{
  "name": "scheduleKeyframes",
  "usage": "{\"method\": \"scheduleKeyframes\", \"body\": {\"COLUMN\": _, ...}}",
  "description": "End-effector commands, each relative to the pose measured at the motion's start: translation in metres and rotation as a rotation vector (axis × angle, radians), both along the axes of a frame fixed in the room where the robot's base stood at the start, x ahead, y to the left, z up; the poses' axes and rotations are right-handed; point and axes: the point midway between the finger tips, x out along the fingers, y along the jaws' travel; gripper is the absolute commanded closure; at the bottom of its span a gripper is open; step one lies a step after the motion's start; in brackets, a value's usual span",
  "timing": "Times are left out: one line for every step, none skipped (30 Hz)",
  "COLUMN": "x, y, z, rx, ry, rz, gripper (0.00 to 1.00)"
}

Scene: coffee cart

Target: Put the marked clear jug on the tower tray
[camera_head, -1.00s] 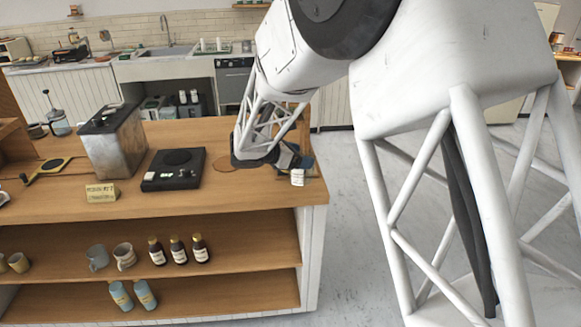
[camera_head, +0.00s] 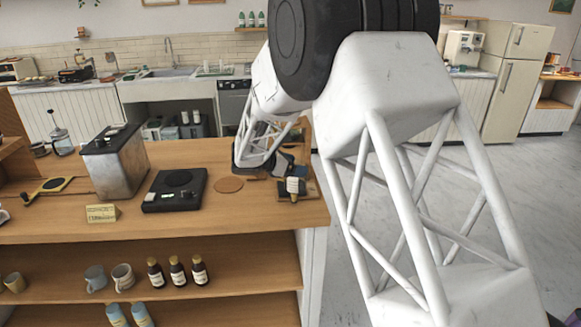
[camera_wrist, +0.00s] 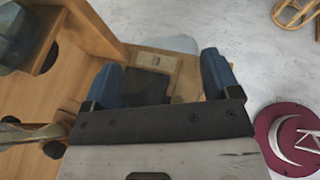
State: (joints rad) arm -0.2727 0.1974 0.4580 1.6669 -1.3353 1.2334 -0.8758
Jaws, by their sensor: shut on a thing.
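My gripper (camera_wrist: 168,88) is seen from above in the wrist view, with its two blue fingers apart on either side of a faint, see-through shape. This looks like the clear jug (camera_wrist: 176,44), gripped between the fingers; its mark cannot be made out. In the head view my gripper (camera_head: 276,168) is over the right end of the counter, and the jug cannot be made out there. Below the fingers is a light wooden surface (camera_wrist: 185,75) with a dark square. I cannot tell for sure which thing is the tower tray.
A small white item (camera_head: 293,186) stands near the counter's right end. Left of it are a round brown mat (camera_head: 229,185), a black scale (camera_head: 174,190) and a metal box (camera_head: 115,160). Bottles (camera_head: 177,273) and mugs stand on the shelf below. A maroon round thing (camera_wrist: 292,140) lies on the floor.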

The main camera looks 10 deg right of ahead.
Motion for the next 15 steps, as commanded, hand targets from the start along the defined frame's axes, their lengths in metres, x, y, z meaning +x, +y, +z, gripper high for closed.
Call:
{"method": "scheduleKeyframes", "body": {"x": 0.007, "y": 0.001, "z": -0.001, "rx": 0.000, "ry": -0.001, "rz": 0.000, "gripper": 0.60}}
{"method": "scheduleKeyframes", "body": {"x": 0.011, "y": 0.001, "z": -0.001, "rx": 0.000, "ry": 0.000, "rz": 0.000, "gripper": 0.60}}
{"method": "scheduleKeyframes", "body": {"x": 0.017, "y": 0.001, "z": -0.002, "rx": 0.000, "ry": 0.000, "rz": 0.000, "gripper": 0.60}}
{"method": "scheduleKeyframes", "body": {"x": 0.021, "y": 0.002, "z": -0.002, "rx": 0.000, "ry": 0.000, "rz": 0.000, "gripper": 0.60}}
{"method": "scheduleKeyframes", "body": {"x": 0.025, "y": 0.002, "z": -0.002, "rx": 0.000, "ry": 0.000, "rz": 0.000, "gripper": 0.60}}
{"method": "scheduleKeyframes", "body": {"x": 0.031, "y": 0.002, "z": -0.003, "rx": 0.000, "ry": 0.000, "rz": 0.000, "gripper": 0.60}}
{"method": "scheduleKeyframes", "body": {"x": 0.035, "y": 0.003, "z": -0.004, "rx": 0.000, "ry": 0.000, "rz": 0.000, "gripper": 0.60}}
{"method": "scheduleKeyframes", "body": {"x": 0.039, "y": 0.003, "z": -0.004, "rx": 0.000, "ry": 0.000, "rz": 0.000, "gripper": 0.60}}
{"method": "scheduleKeyframes", "body": {"x": 0.044, "y": 0.003, "z": -0.005, "rx": 0.000, "ry": 0.000, "rz": 0.000, "gripper": 0.60}}
{"method": "scheduleKeyframes", "body": {"x": 0.047, "y": 0.004, "z": -0.005, "rx": 0.000, "ry": 0.000, "rz": 0.000, "gripper": 0.60}}
{"method": "scheduleKeyframes", "body": {"x": 0.051, "y": 0.004, "z": -0.005, "rx": 0.000, "ry": 0.000, "rz": 0.000, "gripper": 0.60}}
{"method": "scheduleKeyframes", "body": {"x": 0.055, "y": 0.004, "z": -0.005, "rx": 0.000, "ry": 0.000, "rz": 0.000, "gripper": 0.60}}
{"method": "scheduleKeyframes", "body": {"x": 0.058, "y": 0.004, "z": -0.006, "rx": 0.000, "ry": 0.000, "rz": 0.000, "gripper": 0.60}}
{"method": "scheduleKeyframes", "body": {"x": 0.060, "y": 0.005, "z": -0.006, "rx": 0.000, "ry": 0.000, "rz": 0.000, "gripper": 0.60}}
{"method": "scheduleKeyframes", "body": {"x": 0.063, "y": 0.005, "z": -0.006, "rx": 0.000, "ry": 0.000, "rz": 0.000, "gripper": 0.60}}
